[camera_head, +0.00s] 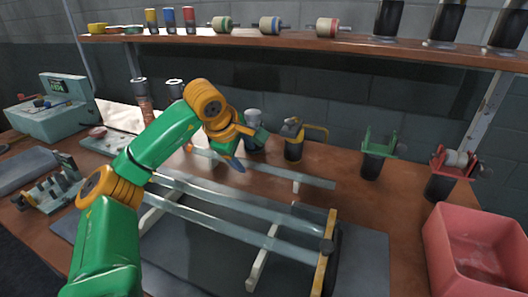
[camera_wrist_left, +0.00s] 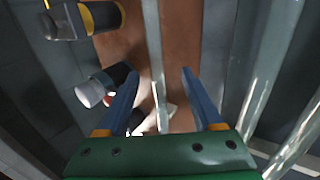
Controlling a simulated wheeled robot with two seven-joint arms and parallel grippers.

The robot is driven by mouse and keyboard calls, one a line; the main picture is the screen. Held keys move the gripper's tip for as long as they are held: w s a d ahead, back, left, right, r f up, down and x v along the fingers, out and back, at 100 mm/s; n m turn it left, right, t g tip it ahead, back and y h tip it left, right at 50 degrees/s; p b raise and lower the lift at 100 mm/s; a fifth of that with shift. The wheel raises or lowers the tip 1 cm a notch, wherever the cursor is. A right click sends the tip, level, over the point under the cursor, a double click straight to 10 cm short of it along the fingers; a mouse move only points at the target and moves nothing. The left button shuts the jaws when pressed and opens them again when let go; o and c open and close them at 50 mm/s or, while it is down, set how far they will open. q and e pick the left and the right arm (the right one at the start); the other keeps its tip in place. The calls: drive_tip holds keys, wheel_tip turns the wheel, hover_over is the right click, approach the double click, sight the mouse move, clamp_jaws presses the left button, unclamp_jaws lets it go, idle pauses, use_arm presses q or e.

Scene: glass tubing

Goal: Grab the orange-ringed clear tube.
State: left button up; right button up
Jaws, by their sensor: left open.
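A clear tube (camera_head: 300,178) lies along the back of the bench, behind the rack, with a small orange mark near its left end. I cannot make out a clear orange ring. My left gripper (camera_head: 248,152) is over this tube, fingers pointing down, open and empty. In the left wrist view a clear tube (camera_wrist_left: 153,40) runs between the two blue fingers of the gripper (camera_wrist_left: 160,73), apart from both. Two more clear tubes, a rear one (camera_head: 240,205) and a front one (camera_head: 215,222), lie across the rack. My right gripper is not in view.
A grey-capped bottle (camera_head: 253,120) and a black-and-yellow tool (camera_head: 293,140) stand just behind the gripper. The rack's yellow end bar (camera_head: 325,255) is at right. A pink bin (camera_head: 440,245) stands far right. A shelf (camera_head: 270,40) hangs above. Bench between the tool and the green holder is clear.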

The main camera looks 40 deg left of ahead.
sight(254, 164)
use_arm(q)
drive_tip(key=x, duration=0.7)
drive_tip(key=shift+w+r+p, duration=0.25)
drive_tip(key=shift+w+p, duration=0.05)
drive_tip(key=shift+s+r, duration=0.1)
drive_tip(key=shift+s, duration=0.05)
drive_tip(key=c, duration=0.5)
clamp_jaws()
